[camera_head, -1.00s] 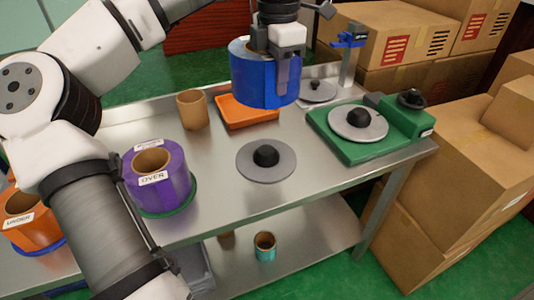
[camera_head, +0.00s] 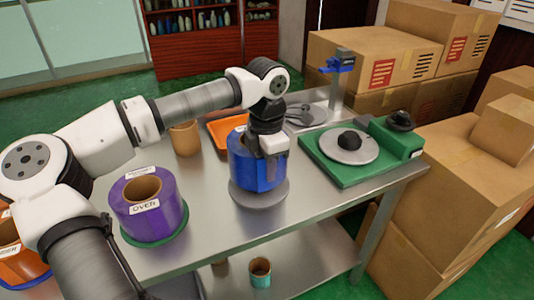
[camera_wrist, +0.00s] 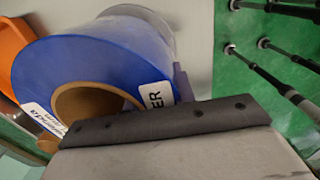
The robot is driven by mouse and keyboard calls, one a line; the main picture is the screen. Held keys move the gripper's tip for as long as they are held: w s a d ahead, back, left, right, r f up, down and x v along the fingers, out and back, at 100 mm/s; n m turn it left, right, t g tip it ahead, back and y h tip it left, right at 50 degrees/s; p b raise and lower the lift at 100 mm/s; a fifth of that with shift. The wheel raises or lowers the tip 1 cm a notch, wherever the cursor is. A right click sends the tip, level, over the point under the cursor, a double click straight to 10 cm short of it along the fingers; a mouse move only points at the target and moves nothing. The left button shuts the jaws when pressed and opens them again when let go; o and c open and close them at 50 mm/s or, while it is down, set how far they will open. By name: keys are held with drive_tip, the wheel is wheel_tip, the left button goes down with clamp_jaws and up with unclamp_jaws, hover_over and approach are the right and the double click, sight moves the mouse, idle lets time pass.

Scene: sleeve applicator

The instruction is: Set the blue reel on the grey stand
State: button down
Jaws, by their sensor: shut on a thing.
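The blue reel (camera_head: 242,165) is in my gripper (camera_head: 270,160), which is shut on its wall on the right side. In the head view the reel is upright and sits over the round grey stand (camera_head: 262,194), covering most of it. The stand's central knob is hidden.
A purple reel (camera_head: 163,219) stands on a green base at the left. A green machine (camera_head: 350,173) with a grey disc is at the right. An orange tray (camera_head: 218,132) and a cardboard core (camera_head: 185,138) are behind. The table's front is clear.

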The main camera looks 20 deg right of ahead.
drive_tip(key=shift+f, duration=2)
drive_tip(key=shift+f, duration=0.1)
drive_tip(key=c, duration=1.2)
unclamp_jaws()
drive_tip(key=shift+f, duration=0.1)
drive_tip(key=shift+o, duration=0.2)
wheel_tip(320, 180, up, 12)
drive_tip(key=shift+r, duration=0.15)
